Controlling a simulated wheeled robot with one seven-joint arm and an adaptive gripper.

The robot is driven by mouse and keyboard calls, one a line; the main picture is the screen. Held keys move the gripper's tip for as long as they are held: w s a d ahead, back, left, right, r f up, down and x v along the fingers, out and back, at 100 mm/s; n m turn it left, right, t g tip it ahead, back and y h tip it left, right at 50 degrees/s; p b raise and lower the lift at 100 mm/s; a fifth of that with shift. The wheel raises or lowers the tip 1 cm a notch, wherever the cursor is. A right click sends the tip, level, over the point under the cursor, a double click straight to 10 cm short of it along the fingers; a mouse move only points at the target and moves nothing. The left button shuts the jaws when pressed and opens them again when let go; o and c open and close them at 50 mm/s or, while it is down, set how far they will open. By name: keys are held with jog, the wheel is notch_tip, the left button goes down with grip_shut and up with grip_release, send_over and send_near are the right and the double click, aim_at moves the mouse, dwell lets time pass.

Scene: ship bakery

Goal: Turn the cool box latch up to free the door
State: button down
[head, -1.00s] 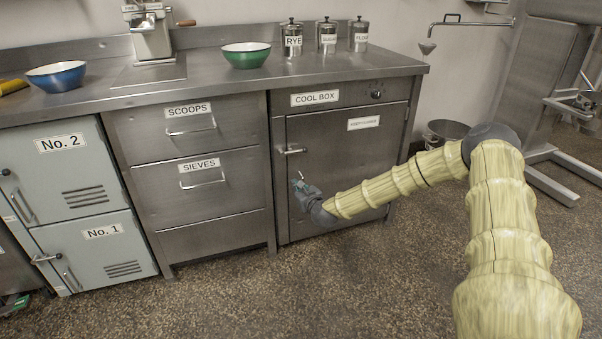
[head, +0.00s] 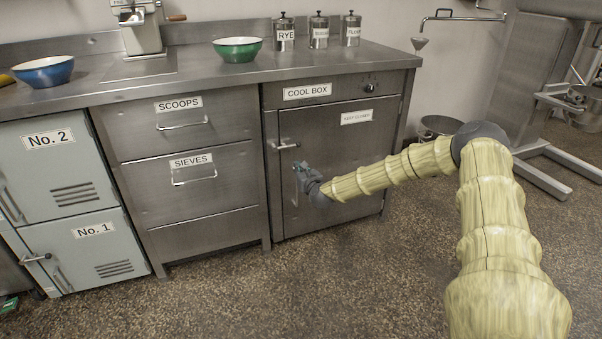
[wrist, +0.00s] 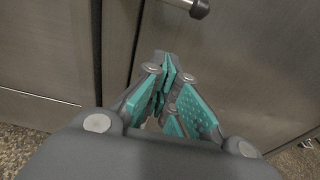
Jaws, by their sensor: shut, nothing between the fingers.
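The cool box door (head: 345,150) is a shut steel door under the COOL BOX label (head: 307,92). Its latch (head: 285,145) is a short metal bar at the door's upper left edge, lying about level. The latch end also shows at the top of the wrist view (wrist: 197,8). My gripper (head: 298,166) is a little below and to the right of the latch, apart from it, in front of the door. In the wrist view my gripper (wrist: 167,85) has teal pads brought together with nothing between them.
A drawer unit with SCOOPS and SIEVES handles (head: 194,178) stands left of the cool box. Grey lockers (head: 60,170) are further left. A green bowl (head: 238,49) and labelled canisters (head: 318,32) stand on the counter. The floor in front is clear.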

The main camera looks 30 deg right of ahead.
aim_at(290, 159)
jog(key=b+x, duration=0.1)
jog(key=x, duration=0.4)
jog(key=shift+w+f, duration=0.1)
jog(key=shift+w, duration=0.35)
jog(key=shift+s+r, duration=0.25)
jog(key=shift+r, duration=0.7)
jog(key=shift+s+r, duration=0.2)
jog(key=shift+r, duration=0.8)
jog(key=shift+w+a+r, duration=0.1)
jog(key=shift+a, duration=0.05)
